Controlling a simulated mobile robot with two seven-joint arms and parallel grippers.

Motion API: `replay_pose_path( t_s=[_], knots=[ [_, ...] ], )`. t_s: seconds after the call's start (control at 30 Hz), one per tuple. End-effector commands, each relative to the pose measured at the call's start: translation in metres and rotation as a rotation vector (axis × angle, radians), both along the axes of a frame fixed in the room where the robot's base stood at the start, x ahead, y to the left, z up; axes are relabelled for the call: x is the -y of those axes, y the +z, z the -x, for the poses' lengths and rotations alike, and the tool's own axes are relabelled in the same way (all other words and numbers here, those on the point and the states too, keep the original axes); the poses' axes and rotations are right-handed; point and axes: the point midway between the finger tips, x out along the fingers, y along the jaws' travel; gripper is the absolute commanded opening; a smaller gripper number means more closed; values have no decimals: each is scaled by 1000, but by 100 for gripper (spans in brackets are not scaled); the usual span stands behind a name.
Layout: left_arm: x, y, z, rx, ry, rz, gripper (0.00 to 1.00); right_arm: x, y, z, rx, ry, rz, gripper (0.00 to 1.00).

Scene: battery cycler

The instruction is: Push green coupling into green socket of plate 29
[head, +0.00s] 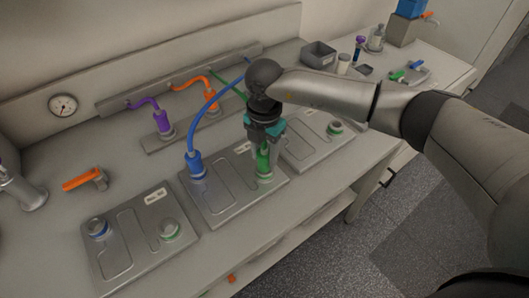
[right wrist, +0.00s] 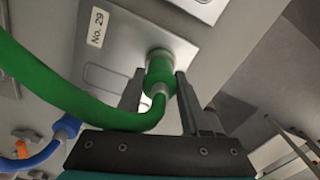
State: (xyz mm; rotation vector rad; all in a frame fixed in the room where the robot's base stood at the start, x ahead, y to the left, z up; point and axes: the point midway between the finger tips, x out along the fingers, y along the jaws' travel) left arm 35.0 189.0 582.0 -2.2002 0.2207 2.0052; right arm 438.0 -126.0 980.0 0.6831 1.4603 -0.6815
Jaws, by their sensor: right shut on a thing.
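The green coupling (head: 264,159) stands upright at the green socket (head: 265,177) of the middle plate (head: 226,194). In the right wrist view the plate (right wrist: 125,48) carries the label No. 29. My right gripper (head: 264,143) points down from above and is shut on the coupling. In the right wrist view its two fingers (right wrist: 160,92) stand on either side of the green coupling (right wrist: 160,72), whose far end meets the plate. The socket is mostly hidden behind it, and I cannot tell how deep it sits. A green hose (right wrist: 55,85) bends away from the coupling. My left gripper is out of view.
A blue coupling (head: 196,164) with its hose stands at the same plate's left side. Another plate (head: 141,251) lies at left, and one (head: 314,148) at right. Purple (head: 162,122) and orange (head: 211,100) couplings stand behind. An orange-handled valve (head: 85,179) lies at left.

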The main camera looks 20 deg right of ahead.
Motion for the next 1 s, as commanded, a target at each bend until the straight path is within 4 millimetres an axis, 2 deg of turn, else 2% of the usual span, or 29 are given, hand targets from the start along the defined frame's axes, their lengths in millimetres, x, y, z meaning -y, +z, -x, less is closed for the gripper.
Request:
replay_pose_path(
  t_s=[0.37,0.4,0.7,0.87,1.0],
  knots=[
    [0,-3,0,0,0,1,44,0,-5,1,-3,0,1,0],
    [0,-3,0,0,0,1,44,0,-5,1,-2,0,2,48],
    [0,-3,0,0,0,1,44,0,-5,1,-2,0,1,81],
    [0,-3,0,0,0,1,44,0,-5,1,-2,0,1,81],
    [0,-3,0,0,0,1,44,0,-5,1,-2,0,1,95]
  ],
)
